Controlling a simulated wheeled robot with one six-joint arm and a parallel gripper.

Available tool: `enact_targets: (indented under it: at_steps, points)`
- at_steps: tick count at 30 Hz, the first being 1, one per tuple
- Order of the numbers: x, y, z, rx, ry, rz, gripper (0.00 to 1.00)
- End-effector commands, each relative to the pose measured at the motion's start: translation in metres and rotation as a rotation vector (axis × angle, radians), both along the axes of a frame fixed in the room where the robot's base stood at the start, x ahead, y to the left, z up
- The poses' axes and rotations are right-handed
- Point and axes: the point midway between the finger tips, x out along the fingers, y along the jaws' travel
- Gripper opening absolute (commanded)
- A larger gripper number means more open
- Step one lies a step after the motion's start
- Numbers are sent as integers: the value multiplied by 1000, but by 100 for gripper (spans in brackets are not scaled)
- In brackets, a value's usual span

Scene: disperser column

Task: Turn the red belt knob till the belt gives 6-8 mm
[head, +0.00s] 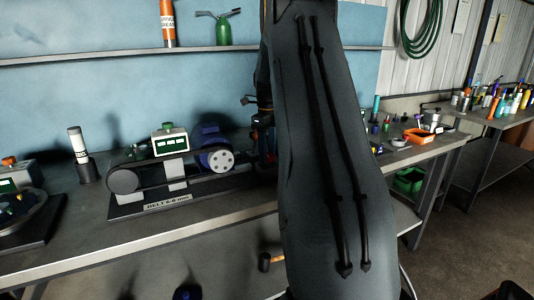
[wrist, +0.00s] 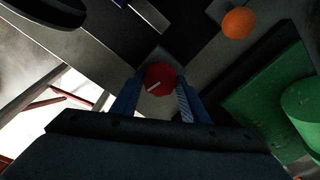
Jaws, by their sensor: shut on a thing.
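The red belt knob (wrist: 160,78) sits between the fingertips of my gripper (wrist: 156,92) in the wrist view. My gripper is shut on the knob, with a blue finger on each side. In the head view the belt rig (head: 170,175) stands on the bench, with a dark belt, pulleys and a plate marked "BELT 6-8 mm". A green and white display box (head: 170,141) sits above the belt; its digits are too small to read.
A green object (wrist: 270,105) lies close on the right in the wrist view, and an orange ball-like thing (wrist: 238,23) is at the upper right. An orange tray (head: 418,136) is farther right.

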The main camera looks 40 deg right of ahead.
Motion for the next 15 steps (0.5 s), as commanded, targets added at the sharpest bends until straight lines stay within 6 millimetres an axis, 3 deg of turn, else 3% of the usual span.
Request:
enact_targets:
  at_steps: [15]
  points:
    - [1,0,2,0,-2,-381,18]
